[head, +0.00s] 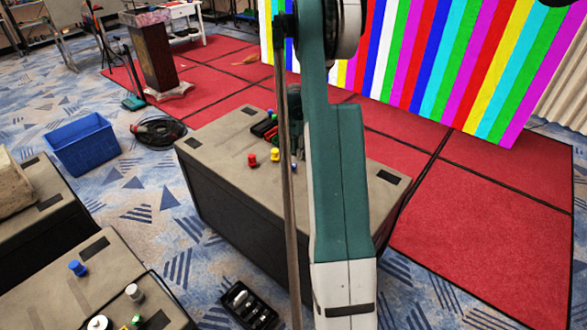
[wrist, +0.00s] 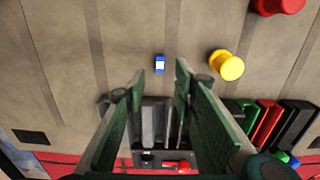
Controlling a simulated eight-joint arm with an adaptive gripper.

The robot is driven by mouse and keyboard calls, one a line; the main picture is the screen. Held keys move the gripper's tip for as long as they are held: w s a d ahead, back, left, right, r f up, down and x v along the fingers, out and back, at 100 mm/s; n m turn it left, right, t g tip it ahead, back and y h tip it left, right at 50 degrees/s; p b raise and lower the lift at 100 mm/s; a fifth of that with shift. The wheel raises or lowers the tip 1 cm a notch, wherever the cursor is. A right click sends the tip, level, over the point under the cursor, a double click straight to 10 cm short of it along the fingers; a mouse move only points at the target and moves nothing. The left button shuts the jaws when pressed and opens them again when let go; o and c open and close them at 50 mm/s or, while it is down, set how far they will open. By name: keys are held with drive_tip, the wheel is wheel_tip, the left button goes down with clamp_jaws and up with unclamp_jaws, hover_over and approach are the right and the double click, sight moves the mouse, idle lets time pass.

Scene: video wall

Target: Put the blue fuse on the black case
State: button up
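A small blue fuse (wrist: 160,64) with a white label lies on the tan-grey top of a large dark case (head: 235,170). It is just beyond my fingertips in the wrist view, roughly in line with the space between them. My gripper (wrist: 160,82) is open, with green-padded fingers apart and nothing held. A dark box-like object with grey bars (wrist: 152,122) shows between and below the fingers. I cannot tell whether it or the large case is the black case meant.
A yellow knob (wrist: 226,64) and a red knob (wrist: 278,5) stand right of the fuse. Green, red and black blocks (wrist: 268,122) lie right of my fingers. A black tray (head: 248,305) and a blue bin (head: 84,145) are on the floor. The top left of the fuse is clear.

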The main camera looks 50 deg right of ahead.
sight(294, 164)
drive_tip(key=shift+f, duration=0.7)
drive_tip(key=shift+f, duration=0.15)
drive_tip(key=shift+f+b, duration=0.65)
drive_tip(key=shift+f, duration=1.85)
drive_tip(key=shift+c, duration=0.6)
drive_tip(key=c, duration=0.7)
